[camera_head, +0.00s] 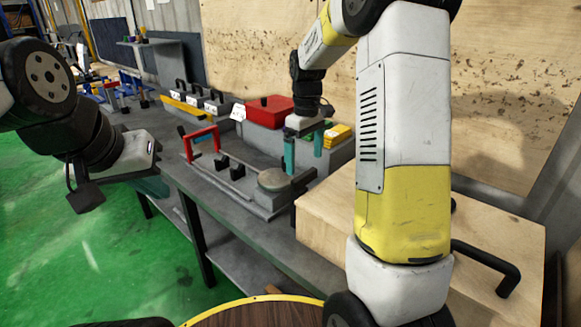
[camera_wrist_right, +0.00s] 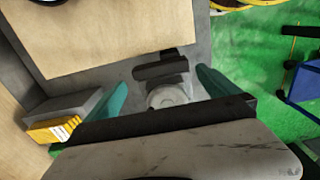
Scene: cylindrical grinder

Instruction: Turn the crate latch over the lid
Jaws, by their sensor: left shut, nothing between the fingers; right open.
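The wooden crate (camera_head: 325,215) stands at the right of the bench in the head view, partly hidden by my right arm. Its pale lid (camera_wrist_right: 110,35) fills the upper left of the right wrist view. A dark bar (camera_wrist_right: 160,70), apparently the latch, sits at the lid's edge in the wrist view; a dark piece (camera_head: 294,212) shows at the crate's left edge in the head view. My right gripper (camera_head: 303,150) is open and empty above the bench; its teal fingers (camera_wrist_right: 165,92) are apart, with the bar beyond them. My left gripper (camera_head: 152,186) is shut and empty, left of the bench.
A grey round disc (camera_head: 272,179) lies beside the crate; a round grey part (camera_wrist_right: 166,97) shows between my right fingers. A red box (camera_head: 268,110), a yellow block (camera_head: 338,134) and a red-handled fixture (camera_head: 203,140) stand on the bench. Green floor (camera_head: 70,240) is open at left.

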